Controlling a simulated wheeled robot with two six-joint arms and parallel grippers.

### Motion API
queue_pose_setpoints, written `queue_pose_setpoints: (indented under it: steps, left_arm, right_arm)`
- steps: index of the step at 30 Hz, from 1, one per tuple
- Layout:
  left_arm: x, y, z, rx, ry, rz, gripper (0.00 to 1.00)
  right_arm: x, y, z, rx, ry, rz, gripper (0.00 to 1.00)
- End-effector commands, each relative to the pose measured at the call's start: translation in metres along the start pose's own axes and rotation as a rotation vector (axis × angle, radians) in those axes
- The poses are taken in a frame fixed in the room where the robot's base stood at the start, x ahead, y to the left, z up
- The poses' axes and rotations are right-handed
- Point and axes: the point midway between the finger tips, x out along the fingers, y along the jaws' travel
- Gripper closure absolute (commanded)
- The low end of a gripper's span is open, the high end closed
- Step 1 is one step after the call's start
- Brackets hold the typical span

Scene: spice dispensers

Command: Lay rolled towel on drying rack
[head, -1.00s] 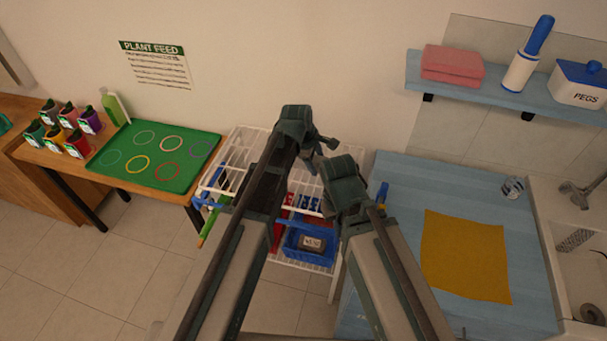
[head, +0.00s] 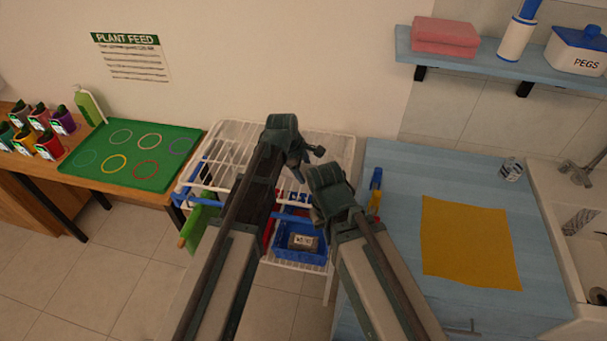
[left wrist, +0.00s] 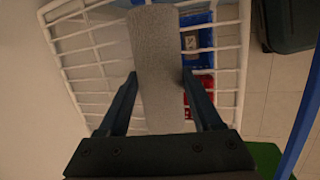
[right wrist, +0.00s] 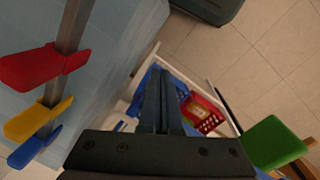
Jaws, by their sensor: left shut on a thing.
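The rolled towel (left wrist: 158,75) is a grey roll in the left wrist view, between the two fingers of my left gripper (left wrist: 160,82). The left gripper is shut on it. The white wire drying rack (head: 225,160) stands in the middle of the head view, partly hidden by my arms. Its bars also show behind the towel in the left wrist view (left wrist: 75,45). I cannot tell whether the towel touches the bars. My right gripper (right wrist: 160,80) is empty, its fingers close together, shut. In the head view my arm links hide the towel.
A blue basket (head: 300,245) sits on the rack's lower level. To the right is a blue counter (head: 395,240) with a yellow cloth (head: 465,240). Red, yellow and blue handles (right wrist: 45,70) are near the right gripper. A green tray (head: 135,155) lies on the left table.

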Motion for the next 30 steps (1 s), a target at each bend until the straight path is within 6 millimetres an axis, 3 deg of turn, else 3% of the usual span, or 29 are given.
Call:
queue_pose_setpoints:
  steps: [9,10,14,30]
  left_arm:
    - [0.002,-0.001,0.0,0.0,0.0,0.0,0.96]
    - [0.001,0.0,0.0,0.0,0.0,0.0,0.28]
    - [0.001,0.0,0.0,0.0,0.0,0.0,0.05]
    - [-0.009,0.001,0.001,0.0,0.0,0.0,0.03]
  right_arm:
    - [0.002,0.0,0.0,0.0,0.0,0.0,1.0]
    - [0.001,0.0,0.0,0.0,0.0,0.0,1.0]
    - [0.001,0.0,0.0,0.0,0.0,0.0,1.0]
    - [-0.009,0.001,0.001,0.0,0.0,0.0,1.0]
